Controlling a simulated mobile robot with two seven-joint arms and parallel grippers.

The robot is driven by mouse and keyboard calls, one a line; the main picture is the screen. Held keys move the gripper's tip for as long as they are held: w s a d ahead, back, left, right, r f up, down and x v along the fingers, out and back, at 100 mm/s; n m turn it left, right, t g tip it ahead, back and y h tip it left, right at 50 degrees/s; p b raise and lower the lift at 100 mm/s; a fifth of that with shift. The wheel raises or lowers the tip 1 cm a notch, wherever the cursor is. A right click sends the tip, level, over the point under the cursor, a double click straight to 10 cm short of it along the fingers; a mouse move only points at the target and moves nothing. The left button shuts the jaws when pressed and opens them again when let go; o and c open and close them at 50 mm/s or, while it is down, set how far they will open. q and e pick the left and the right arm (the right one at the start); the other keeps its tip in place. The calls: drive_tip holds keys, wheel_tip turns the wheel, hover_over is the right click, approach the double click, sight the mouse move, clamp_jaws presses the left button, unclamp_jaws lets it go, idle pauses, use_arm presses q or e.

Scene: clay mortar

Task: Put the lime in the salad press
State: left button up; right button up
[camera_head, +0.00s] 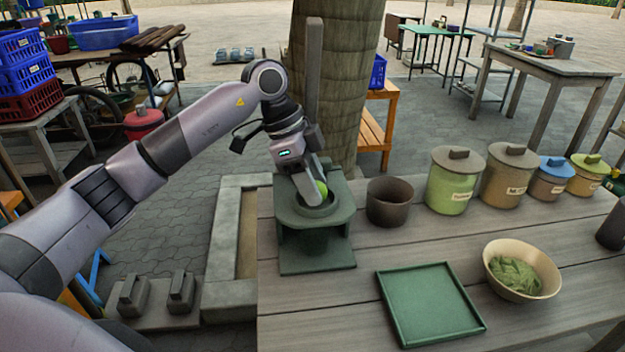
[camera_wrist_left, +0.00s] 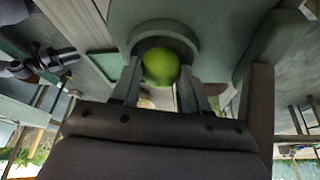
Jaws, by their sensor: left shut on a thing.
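The salad press (camera_head: 315,230) is a dark green stand with a round opening in its top and a tall upright handle behind, at the table's left end. My left gripper (camera_head: 312,193) is right over that opening, pointing down. It is shut on the lime (camera_head: 322,190), a bright green ball that shows partly behind the fingers. In the left wrist view, the lime (camera_wrist_left: 160,66) sits between the two fingertips, in line with the press's ring (camera_wrist_left: 190,38). I cannot tell whether the lime touches the ring. My right gripper is not in the head view.
A dark empty pot (camera_head: 389,202) stands just right of the press. Several lidded jars (camera_head: 455,185) line the table's back edge. A green tray (camera_head: 430,303) and a cream bowl of leaves (camera_head: 521,270) are in front. The wood between press and tray is clear.

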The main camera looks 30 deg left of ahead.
use_arm(q)
drive_tip(key=o, duration=0.9)
drive_tip(key=shift+f, duration=0.1)
drive_tip(key=shift+c, duration=0.2)
drive_tip(key=p+v, duration=0.1)
drive_tip(key=v, duration=1.1)
drive_tip(key=shift+s, duration=0.15)
